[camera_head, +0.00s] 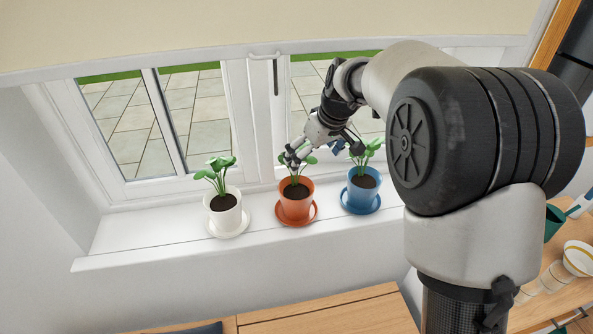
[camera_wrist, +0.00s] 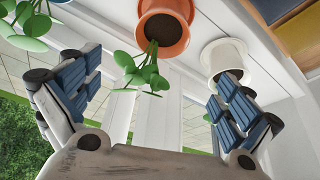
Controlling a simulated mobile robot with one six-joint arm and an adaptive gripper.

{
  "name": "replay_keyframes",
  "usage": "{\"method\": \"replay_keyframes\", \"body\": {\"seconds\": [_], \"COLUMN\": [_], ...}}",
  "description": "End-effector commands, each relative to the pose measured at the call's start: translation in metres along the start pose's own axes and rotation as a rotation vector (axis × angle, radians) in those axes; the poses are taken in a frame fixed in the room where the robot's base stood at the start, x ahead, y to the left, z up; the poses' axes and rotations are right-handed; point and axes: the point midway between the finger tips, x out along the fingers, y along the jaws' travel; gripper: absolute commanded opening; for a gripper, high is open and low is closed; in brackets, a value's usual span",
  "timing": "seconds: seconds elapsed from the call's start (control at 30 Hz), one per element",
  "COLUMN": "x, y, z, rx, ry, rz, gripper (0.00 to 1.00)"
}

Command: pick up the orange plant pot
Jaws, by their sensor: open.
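The orange plant pot (camera_head: 296,204) stands upright on an orange saucer (camera_head: 314,213) on the windowsill, between a white and a blue pot. A green plant grows from its dark soil. My gripper (camera_head: 299,153) is just above it, among or in front of the leaves. In the wrist view the orange pot (camera_wrist: 165,22) is at the top centre, with its leaves (camera_wrist: 142,73) hanging toward the space between my spread fingers. My gripper (camera_wrist: 155,92) is open, and nothing is between its blue pads. The pot is apart from the fingers.
A white pot (camera_head: 225,214) stands to the left and a blue pot (camera_head: 362,190) to the right, both with plants and saucers. The window frame (camera_head: 262,125) rises close behind the pots. The sill (camera_head: 140,232) is clear at the far left.

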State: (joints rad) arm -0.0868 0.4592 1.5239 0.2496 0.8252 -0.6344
Motion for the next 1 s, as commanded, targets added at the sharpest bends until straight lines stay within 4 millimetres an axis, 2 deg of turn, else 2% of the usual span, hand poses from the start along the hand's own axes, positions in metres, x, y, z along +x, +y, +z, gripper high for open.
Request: {"method": "replay_keyframes", "body": {"seconds": [0.17,0.5,0.6,1.0], "x": [0.024,0.097,0.113,0.143], "y": [0.001,0.0,0.0,-0.002], "z": [-0.005,-0.003,-0.004,0.0], "rx": [-0.011,-0.01,-0.011,-0.01], "ry": [-0.002,-0.003,-0.001,-0.002], "rz": [-0.007,-0.006,-0.005,-0.006], "gripper": [1.0,1.0,1.0,1.0]}}
